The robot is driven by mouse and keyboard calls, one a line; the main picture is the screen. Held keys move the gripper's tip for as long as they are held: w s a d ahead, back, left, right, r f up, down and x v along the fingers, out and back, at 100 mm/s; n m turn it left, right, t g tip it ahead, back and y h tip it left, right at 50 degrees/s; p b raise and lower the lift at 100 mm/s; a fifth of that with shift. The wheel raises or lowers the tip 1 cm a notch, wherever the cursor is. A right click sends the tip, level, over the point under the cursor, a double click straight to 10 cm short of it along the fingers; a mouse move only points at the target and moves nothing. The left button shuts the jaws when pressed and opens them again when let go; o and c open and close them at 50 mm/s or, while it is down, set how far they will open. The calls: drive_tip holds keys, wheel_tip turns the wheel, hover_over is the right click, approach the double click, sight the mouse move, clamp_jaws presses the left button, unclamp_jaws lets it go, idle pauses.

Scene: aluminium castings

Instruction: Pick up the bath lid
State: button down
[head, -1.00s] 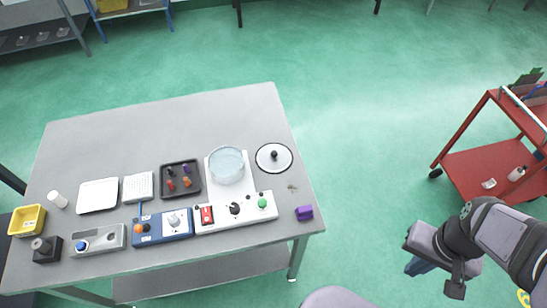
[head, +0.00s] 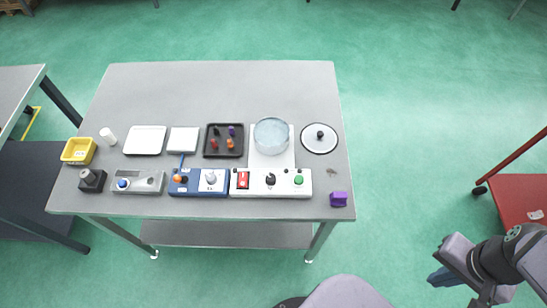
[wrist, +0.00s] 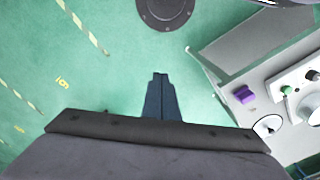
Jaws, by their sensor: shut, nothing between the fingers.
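The bath lid (head: 319,140) is a round white disc with a dark rim and a black knob. It lies flat on the table at the right, beside the round bath (head: 271,134) of pale blue liquid. My gripper (head: 436,279) is off the table's right side, above the floor, well away from the lid. In the wrist view the dark fingers (wrist: 161,98) are together with nothing between them. The wrist view also shows a white round thing (wrist: 267,125) by the table edge, possibly the lid.
The grey table (head: 215,85) also bears a purple block (head: 339,199) at its right front corner, control boxes (head: 270,183) along the front, a black tray (head: 224,141), white trays (head: 145,140) and a yellow bin (head: 78,151). A red cart (head: 520,195) stands at the right.

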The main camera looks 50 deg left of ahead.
drive_tip(key=shift+c, duration=0.6)
unclamp_jaws()
drive_tip(key=shift+w, duration=0.1)
drive_tip(key=w+a+f+n+t+b, duration=0.15)
drive_tip(key=w+a+b, duration=0.25)
drive_tip(key=w+a, duration=0.55)
drive_tip(key=n+t+y+b, duration=0.25)
drive_tip(key=n+b, duration=0.25)
drive_tip(key=b, duration=0.4)
approach(320, 134)
drive_tip(key=shift+w+a+f+m, duration=0.25)
drive_tip(key=shift+w+a+f, duration=0.3)
drive_tip(key=shift+f, duration=0.3)
drive_tip(key=shift+d+p+x, duration=0.2)
drive_tip(key=shift+p+x, duration=0.65)
drive_tip(key=shift+x, duration=0.6)
drive_tip(key=shift+d+p+x, duration=0.15)
drive_tip(key=shift+p+x, duration=0.7)
drive_tip(key=shift+x, duration=1.4)
